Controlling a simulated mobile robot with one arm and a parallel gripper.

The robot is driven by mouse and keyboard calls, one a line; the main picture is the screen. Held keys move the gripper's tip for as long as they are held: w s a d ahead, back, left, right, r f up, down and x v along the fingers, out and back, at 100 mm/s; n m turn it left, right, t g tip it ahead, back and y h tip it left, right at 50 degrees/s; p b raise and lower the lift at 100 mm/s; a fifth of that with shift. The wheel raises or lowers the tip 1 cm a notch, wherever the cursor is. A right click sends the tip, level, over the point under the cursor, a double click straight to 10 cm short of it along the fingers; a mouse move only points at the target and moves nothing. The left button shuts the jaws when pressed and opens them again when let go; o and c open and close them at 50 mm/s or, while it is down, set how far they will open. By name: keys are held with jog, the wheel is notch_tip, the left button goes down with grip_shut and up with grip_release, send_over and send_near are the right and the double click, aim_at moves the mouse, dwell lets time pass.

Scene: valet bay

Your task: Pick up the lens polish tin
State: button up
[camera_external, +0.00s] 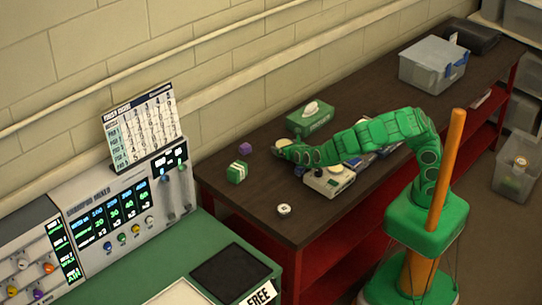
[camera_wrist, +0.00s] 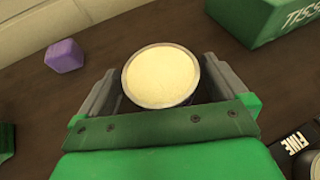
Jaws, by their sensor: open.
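A round metal tin with a pale cream top (camera_wrist: 160,75) lies between the fingers of my gripper (camera_wrist: 160,84) in the wrist view. No label on it is readable; it looks like the lens polish tin. My fingers are open on its left and right sides, and I cannot tell if they touch it. In the external view my gripper (camera_external: 281,148) is low over the dark bench, with the tin's pale top (camera_external: 283,142) partly showing at its tip. A small white round item (camera_external: 284,209) sits apart near the bench's front.
A green tissue box (camera_external: 310,117) stands just behind my gripper. A pale device (camera_external: 329,181) sits under my forearm. A grey bin (camera_external: 433,66) stands farther right. The bench's front left is mostly clear.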

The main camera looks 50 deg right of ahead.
jog(key=shift+w+d+f, duration=0.2)
jog(key=shift+w, duration=0.3)
jog(key=c, duration=1)
jog(key=shift+r, duration=0.1)
